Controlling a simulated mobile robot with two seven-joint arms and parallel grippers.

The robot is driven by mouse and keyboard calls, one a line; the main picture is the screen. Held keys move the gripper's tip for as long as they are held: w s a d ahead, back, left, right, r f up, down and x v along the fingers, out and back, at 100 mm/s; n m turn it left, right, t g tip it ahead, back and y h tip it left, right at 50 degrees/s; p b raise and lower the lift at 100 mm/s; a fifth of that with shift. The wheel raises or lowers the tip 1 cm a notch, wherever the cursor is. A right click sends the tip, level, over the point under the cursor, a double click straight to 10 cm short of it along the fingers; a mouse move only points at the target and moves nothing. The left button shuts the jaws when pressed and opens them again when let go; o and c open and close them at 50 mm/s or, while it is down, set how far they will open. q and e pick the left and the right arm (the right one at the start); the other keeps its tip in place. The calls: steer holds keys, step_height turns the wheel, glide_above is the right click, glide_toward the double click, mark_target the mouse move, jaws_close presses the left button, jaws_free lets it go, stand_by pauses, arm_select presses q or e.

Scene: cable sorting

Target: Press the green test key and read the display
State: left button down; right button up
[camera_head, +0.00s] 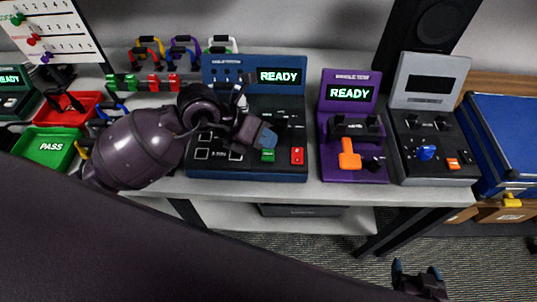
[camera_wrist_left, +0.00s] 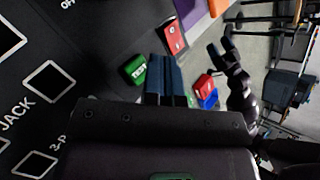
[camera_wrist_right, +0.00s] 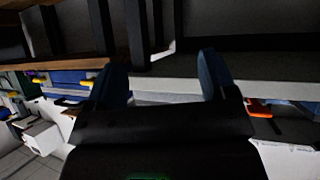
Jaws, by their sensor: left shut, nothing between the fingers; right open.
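The blue tester (camera_head: 215,75) stands on the bench, and its display (camera_head: 279,76) reads READY in green. Its green key (camera_head: 267,155) sits low on the sloped panel, left of a red key (camera_head: 297,156). My left gripper (camera_head: 266,136) is shut and empty, its blue fingertips just above the green key in the head view. In the left wrist view the shut fingers (camera_wrist_left: 167,75) are beside the green key (camera_wrist_left: 134,69); contact cannot be told. My right gripper (camera_head: 418,278) is open and empty, low in front of the bench; its fingers (camera_wrist_right: 168,78) show apart.
A purple tester (camera_head: 333,104) showing READY, with an orange lever (camera_head: 349,155), stands to the right. Beyond it is a grey tester (camera_head: 402,97) with a dark display. Red (camera_head: 80,107) and green (camera_head: 62,135) trays are at the left. Colored cables hang behind.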

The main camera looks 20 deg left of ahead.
arm_select(q)
steer(key=shift+f, duration=0.3)
arm_select(e)
steer(key=shift+s+f, duration=0.5)
steer(key=shift+s, duration=0.05)
steer(key=shift+w+r, duration=0.15)
steer(key=shift+w+r, duration=0.25)
steer(key=shift+w, duration=0.2)
steer(key=shift+s+f, duration=0.15)
steer(key=shift+s, duration=0.05)
steer(key=shift+s+f, duration=0.25)
steer(key=shift+s, duration=0.15)
steer(key=shift+w+r, duration=0.1)
steer(key=shift+w, duration=0.05)
arm_select(q)
steer(key=shift+f, duration=0.45)
arm_select(e)
steer(key=shift+w+r, duration=0.2)
steer(key=shift+w, duration=0.2)
